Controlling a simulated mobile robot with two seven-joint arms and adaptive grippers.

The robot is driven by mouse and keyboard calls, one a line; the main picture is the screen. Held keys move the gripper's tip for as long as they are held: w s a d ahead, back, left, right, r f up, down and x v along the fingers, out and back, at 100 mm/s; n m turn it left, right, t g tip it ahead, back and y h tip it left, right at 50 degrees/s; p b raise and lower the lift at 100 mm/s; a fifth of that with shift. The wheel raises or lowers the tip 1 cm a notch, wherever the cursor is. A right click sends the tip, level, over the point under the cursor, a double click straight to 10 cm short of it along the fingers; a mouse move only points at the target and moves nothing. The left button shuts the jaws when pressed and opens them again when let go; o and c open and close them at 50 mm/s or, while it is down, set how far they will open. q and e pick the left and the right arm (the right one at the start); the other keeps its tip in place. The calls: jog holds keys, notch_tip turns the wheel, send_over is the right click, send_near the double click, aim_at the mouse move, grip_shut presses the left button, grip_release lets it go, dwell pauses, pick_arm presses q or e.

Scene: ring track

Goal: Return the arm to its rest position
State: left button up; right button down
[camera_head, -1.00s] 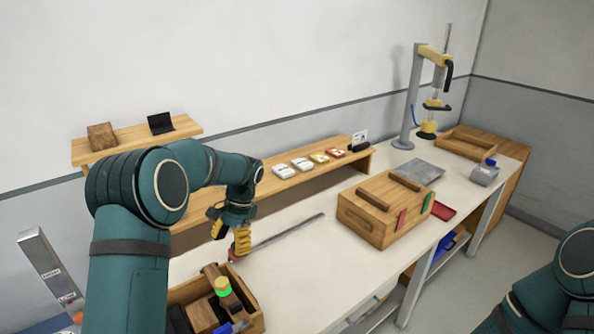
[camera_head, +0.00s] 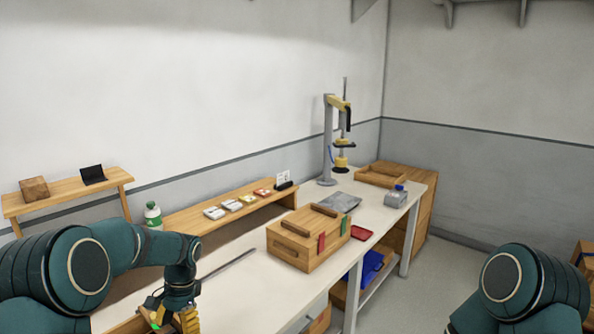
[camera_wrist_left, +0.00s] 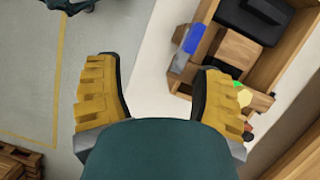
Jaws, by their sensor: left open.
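My left arm comes in from the left in the head view, with its gripper (camera_head: 176,318) low over the near end of the workbench. In the left wrist view the left gripper's yellow fingers (camera_wrist_left: 158,95) are spread apart with nothing between them. They hang over the bench edge, with grey floor showing beyond. My right arm (camera_head: 525,290) shows only as its upper joint at the lower right; its gripper is out of view.
A wooden tool tray (camera_wrist_left: 212,62) lies right beside the left fingers. A shelf (camera_head: 180,215) runs along the wall.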

pick_arm(q)
jog(key=s+d+f+n+t+h+b, duration=0.2)
jog(key=s+d+f, duration=0.6)
jog(key=f, duration=0.4)
jog(key=s+d+f+n+t+h+b, duration=0.3)
jog(key=s+d+f+n, duration=0.2)
jog(key=s+d+f, duration=0.4)
notch_tip(320, 180, down, 4)
jog(key=shift+s+d+r+b, duration=0.2)
jog(key=shift+s+b, duration=0.1)
jog(key=shift+s, duration=0.65)
pick_arm(e)
notch_tip(320, 180, down, 6)
jog(key=shift+w+a+f, duration=0.15)
jog(key=shift+a, duration=0.2)
